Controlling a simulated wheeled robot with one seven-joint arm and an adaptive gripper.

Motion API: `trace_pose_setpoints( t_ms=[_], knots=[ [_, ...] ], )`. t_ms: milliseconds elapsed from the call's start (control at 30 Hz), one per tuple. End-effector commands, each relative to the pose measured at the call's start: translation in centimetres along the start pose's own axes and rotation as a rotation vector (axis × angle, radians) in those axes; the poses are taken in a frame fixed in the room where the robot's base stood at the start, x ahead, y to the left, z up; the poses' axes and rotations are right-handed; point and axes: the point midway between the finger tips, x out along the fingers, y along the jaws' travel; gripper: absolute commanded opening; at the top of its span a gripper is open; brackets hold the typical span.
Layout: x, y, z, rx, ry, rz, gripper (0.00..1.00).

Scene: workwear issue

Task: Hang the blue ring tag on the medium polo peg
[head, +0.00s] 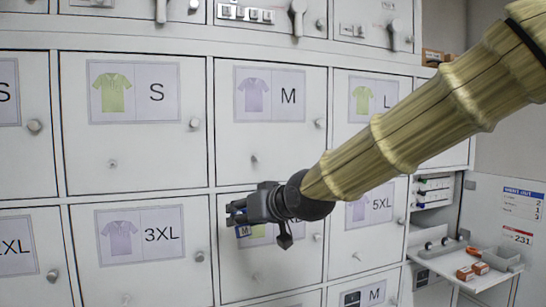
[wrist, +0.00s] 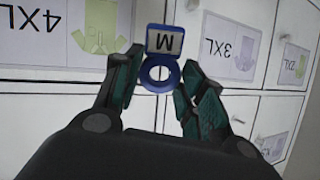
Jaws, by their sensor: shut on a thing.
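The blue ring tag (wrist: 164,40), with a white label reading M, is between the fingers of my gripper (wrist: 157,75) in the wrist view. My gripper is shut on its ring. In the head view my gripper (head: 236,212) is in front of the door below the M door, and the small blue-edged tag (head: 243,231) shows under its fingers. The medium polo door (head: 272,135) has a sign with a purple polo and M. Its small peg (head: 254,159) is bare, above and slightly right of my gripper's fingertips, with the tag apart from it.
Similar doors with pegs and knobs surround it: S (head: 135,140), L (head: 371,140), 3XL (head: 140,265) and 5XL (head: 365,240). A lower door also reads M (head: 376,293), with a different picture.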

Motion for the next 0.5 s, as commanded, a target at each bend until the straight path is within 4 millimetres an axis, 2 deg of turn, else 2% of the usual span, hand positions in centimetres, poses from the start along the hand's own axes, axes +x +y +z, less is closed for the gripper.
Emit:
trace_pose_setpoints(
  t_ms=[33,100,200,333,500],
  knots=[
    [-0.9,0.7,-2.0,0.007,0.070,-0.014,0.28],
    [-2.2,1.6,-4.5,0.008,0.169,-0.028,0.28],
    [-3.9,2.6,-7.4,0.008,0.275,-0.038,0.28],
    [-5.7,3.6,-9.8,0.010,0.360,-0.040,0.28],
    [-6.8,4.2,-11.1,0.010,0.404,-0.037,0.28]
  ],
)
